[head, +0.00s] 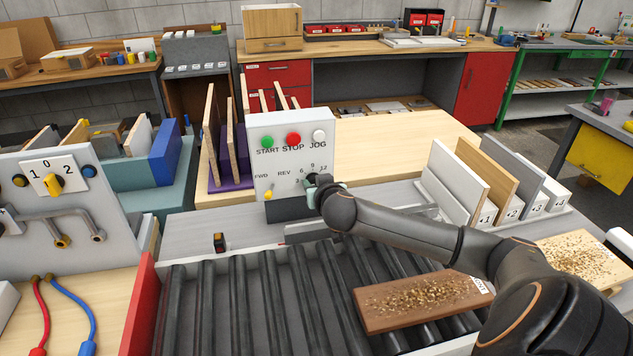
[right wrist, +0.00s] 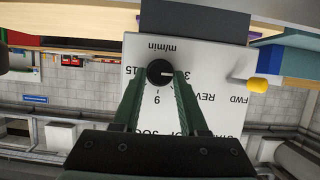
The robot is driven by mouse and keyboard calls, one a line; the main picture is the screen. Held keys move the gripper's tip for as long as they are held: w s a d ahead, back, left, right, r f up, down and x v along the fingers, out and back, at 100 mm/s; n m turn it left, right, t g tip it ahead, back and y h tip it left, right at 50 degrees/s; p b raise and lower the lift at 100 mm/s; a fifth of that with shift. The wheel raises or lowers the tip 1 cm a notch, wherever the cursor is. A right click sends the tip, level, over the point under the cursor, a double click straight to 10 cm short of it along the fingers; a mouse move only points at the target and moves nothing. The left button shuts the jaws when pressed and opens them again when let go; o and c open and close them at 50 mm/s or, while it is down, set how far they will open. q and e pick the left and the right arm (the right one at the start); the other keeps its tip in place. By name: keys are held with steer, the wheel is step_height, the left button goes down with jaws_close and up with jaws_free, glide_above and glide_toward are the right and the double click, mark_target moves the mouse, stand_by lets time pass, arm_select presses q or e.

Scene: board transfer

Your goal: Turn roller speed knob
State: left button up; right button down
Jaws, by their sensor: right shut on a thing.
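The control box (head: 290,135) stands behind the rollers, with green START, red STOP and white JOG buttons and a yellow FWD/REV lever (head: 268,193). My right gripper (head: 318,184) is at the panel's lower right and hides the knob in the head view. In the right wrist view the panel is upside down and the round black speed knob (right wrist: 160,72) sits between the two green fingertips. The gripper (right wrist: 158,78) is shut on the knob. Its white mark points right in that picture; 9 and 15 show beside the knob. My left gripper is out of view.
A brown board with chips (head: 420,299) lies on the black rollers (head: 235,300) below my right arm. Upright boards (head: 485,175) stand in a rack at the right. A panel with a yellow switch (head: 52,184) stands at the left.

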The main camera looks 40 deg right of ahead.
steer(key=shift+c, duration=2.2)
jaws_free()
steer(key=shift+s, duration=0.15)
steer(key=v, duration=1.2)
steer(key=shift+a+b, duration=0.15)
steer(key=shift+b, duration=0.25)
